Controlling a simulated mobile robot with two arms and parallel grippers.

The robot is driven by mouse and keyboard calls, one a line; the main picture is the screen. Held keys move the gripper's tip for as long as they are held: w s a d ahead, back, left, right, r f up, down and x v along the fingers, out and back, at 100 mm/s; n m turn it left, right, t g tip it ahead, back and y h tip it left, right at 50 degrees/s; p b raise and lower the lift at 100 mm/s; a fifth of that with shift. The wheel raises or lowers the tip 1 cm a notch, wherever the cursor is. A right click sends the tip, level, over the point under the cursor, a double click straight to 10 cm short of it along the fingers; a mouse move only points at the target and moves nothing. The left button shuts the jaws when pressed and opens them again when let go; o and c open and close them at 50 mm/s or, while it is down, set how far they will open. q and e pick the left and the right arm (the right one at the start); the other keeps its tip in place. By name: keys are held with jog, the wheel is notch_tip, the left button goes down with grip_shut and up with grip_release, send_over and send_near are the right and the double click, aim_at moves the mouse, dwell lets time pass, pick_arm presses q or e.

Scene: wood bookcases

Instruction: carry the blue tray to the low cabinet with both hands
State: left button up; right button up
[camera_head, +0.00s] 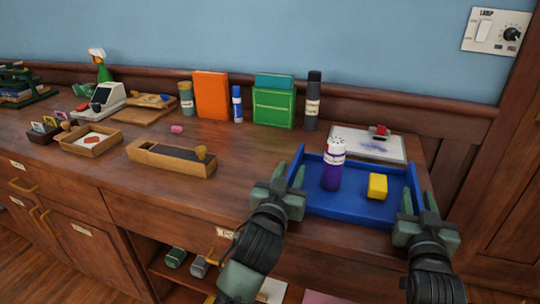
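The blue tray (345,207) is at the right end of the wooden cabinet top and looks level. In it are an upright purple and white shaker (332,165) and a yellow block (377,186). My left gripper (288,176) is at the tray's left side, with its fingers apart around the side wall. My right gripper (418,202) is at the right side, with its fingers also apart near that wall. I cannot tell whether the fingers touch the walls. The grippers partly hide the tray's front corners.
A whiteboard with a red-topped item (370,145) lies behind the tray. A dark bottle (312,102), green box (273,107) and orange book (211,96) stand along the wall. A wooden box (171,161) is left of the tray. An open shelf (210,284) is below.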

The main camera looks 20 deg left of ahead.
pick_arm(q)
jog(key=s, duration=1.2)
jog(key=shift+d, duration=0.1)
pick_arm(e)
jog(key=shift+s, duration=0.1)
jog(key=s, duration=1.2)
jog(key=shift+d, duration=0.1)
